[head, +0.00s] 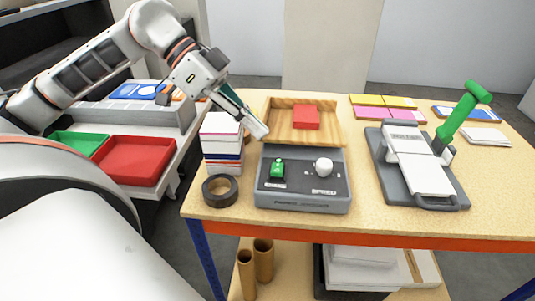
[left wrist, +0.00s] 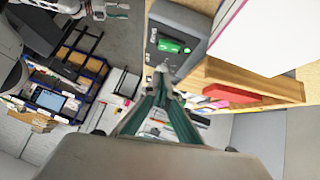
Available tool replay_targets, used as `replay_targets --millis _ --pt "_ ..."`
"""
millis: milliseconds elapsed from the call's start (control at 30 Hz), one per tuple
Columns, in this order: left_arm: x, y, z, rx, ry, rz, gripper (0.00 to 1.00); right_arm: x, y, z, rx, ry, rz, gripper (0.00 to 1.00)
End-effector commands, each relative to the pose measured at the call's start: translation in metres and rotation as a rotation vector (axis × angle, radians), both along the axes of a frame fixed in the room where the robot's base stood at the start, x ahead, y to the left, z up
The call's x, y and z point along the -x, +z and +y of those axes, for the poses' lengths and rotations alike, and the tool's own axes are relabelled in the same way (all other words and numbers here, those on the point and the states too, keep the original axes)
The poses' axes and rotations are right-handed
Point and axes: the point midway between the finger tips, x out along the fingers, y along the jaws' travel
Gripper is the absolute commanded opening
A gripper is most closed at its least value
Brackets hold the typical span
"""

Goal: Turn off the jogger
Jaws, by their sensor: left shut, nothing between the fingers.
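The jogger is a grey box (head: 303,202) on the wooden table, with a wooden tray (head: 333,137) at its back holding a red block (head: 306,117). Its dark front panel carries a green rocker switch (head: 277,168) at the left and a white knob (head: 323,167) at the right. The green switch also shows, lit, in the left wrist view (left wrist: 170,46). My left gripper (head: 260,131) is shut and empty, above the jogger's back left part, behind the switch and apart from it. In the left wrist view, its fingertips (left wrist: 163,68) point toward the panel. My right gripper is not in view.
A tall paper stack (head: 222,145) and a dark tape roll (head: 220,190) stand close left of the jogger. A grey device with a green lever (head: 462,111) stands to the right. Coloured pads (head: 388,115) lie behind. A red bin (head: 134,160) is at the left.

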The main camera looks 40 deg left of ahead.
Motion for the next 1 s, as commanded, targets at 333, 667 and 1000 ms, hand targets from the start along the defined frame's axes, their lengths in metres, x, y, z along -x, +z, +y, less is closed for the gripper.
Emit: replay_targets --millis 333,667,1000 --pt "-0.008 -0.021 -0.023 0.003 -0.003 -0.002 0.0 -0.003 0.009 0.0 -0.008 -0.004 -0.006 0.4" --pt "-0.005 -0.05 -0.028 0.001 -0.002 0.003 0.0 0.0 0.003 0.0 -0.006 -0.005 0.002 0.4" --pt "-0.003 -0.065 -0.029 0.0 -0.001 0.0 0.0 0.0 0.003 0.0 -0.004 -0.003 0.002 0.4"
